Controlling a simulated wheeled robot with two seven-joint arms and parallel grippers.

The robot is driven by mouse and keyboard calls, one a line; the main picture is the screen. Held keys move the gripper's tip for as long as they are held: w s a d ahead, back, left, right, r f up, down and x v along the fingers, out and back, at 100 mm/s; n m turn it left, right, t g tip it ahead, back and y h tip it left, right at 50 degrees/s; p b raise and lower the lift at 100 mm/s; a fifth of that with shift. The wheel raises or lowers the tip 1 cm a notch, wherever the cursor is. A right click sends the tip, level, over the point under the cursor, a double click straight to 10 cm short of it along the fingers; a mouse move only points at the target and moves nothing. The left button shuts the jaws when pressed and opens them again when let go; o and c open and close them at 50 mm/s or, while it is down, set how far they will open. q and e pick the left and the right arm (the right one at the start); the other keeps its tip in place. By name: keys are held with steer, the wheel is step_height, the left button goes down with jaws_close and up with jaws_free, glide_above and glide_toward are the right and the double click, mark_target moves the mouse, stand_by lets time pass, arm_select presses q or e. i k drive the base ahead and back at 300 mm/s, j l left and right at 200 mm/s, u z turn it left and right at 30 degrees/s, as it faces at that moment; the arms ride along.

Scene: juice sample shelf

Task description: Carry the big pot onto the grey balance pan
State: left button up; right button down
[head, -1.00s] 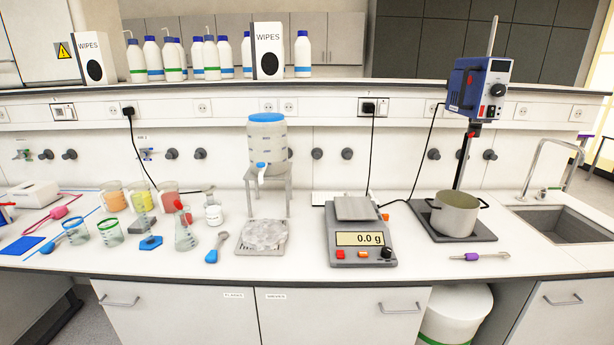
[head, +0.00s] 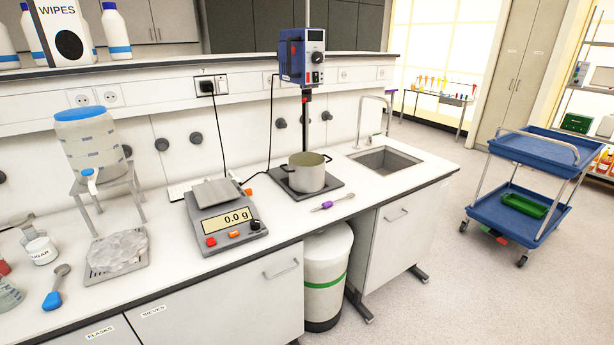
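The big pot (head: 307,177) is a beige-grey metal pot with two side handles. It stands upright on a dark plate (head: 333,188) below the blue overhead stirrer. The grey balance pan (head: 214,192) is a flat square plate on top of the grey balance, left of the pot. The pan is empty and the balance display (head: 226,222) reads 0.0 g. Neither of my grippers shows in the head view.
A blue stirrer (head: 303,62) on a stand rises behind the pot. A purple-handled tool (head: 332,202) lies in front of the plate. The sink (head: 385,160) is to the right. A blue cart (head: 525,205) stands on the floor at the right. A water dispenser (head: 92,145) stands left.

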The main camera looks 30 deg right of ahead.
mark_target(214, 190)
steer(key=i+l, duration=0.15)
steer(key=l, duration=0.25)
steer(key=i+l, duration=0.1)
steer(key=l, duration=0.3)
steer(key=i+l+u, duration=0.1)
steer(key=l, duration=0.3)
steer(key=i+l, duration=0.2)
steer(key=l, duration=0.25)
